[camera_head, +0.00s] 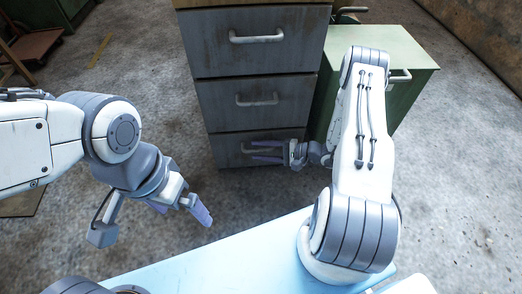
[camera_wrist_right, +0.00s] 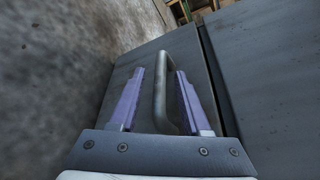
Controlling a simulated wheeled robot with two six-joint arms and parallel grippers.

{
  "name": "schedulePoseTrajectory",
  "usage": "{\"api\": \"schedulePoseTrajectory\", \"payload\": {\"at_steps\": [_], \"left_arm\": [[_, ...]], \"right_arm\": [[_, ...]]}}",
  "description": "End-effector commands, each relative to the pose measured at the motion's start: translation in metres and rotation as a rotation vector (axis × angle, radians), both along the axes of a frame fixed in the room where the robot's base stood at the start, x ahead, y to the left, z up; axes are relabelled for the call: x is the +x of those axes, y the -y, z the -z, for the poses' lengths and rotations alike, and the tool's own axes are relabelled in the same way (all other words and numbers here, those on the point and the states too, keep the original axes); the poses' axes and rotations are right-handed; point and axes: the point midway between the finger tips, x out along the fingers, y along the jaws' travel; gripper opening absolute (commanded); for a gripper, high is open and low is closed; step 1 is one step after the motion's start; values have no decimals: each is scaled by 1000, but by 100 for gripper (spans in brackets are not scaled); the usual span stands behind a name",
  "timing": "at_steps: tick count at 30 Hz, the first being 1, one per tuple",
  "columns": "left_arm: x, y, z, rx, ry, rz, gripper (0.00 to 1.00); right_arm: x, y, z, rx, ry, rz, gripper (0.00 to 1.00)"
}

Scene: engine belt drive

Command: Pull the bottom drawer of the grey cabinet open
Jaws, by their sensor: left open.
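The grey cabinet (camera_head: 200,75) stands ahead with three drawers stacked, each with a light bar handle. The bottom drawer (camera_head: 225,158) looks flush with the cabinet front in the head view. My right gripper (camera_head: 252,152) is at the bottom drawer's handle (camera_head: 247,149). In the right wrist view the same handle (camera_wrist_right: 160,92) lies between the two purple fingers of my right gripper (camera_wrist_right: 155,95). The fingers are apart, with a gap visible on each side of the handle. My left gripper (camera_head: 190,210) is open and empty, low at the left, away from the cabinet.
A green cabinet (camera_head: 412,62) stands close on the right of the grey one. A light blue surface (camera_head: 215,255) lies at the bottom of the head view. The concrete floor (camera_head: 150,80) left of the grey cabinet is clear.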

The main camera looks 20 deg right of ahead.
Motion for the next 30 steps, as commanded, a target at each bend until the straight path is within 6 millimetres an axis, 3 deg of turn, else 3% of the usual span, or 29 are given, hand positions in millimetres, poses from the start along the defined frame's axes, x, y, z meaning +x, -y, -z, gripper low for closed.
{"api": "schedulePoseTrajectory", "payload": {"at_steps": [1,3,4,30], "left_arm": [[0,0,0,0,0,0,100],[0,0,0,0,0,0,100],[0,0,0,0,0,0,100],[0,0,0,0,0,0,100]], "right_arm": [[0,0,0,0,0,0,32],[0,0,0,0,0,0,5],[0,0,0,0,0,0,0],[0,1,0,-1,0,1,0]]}}
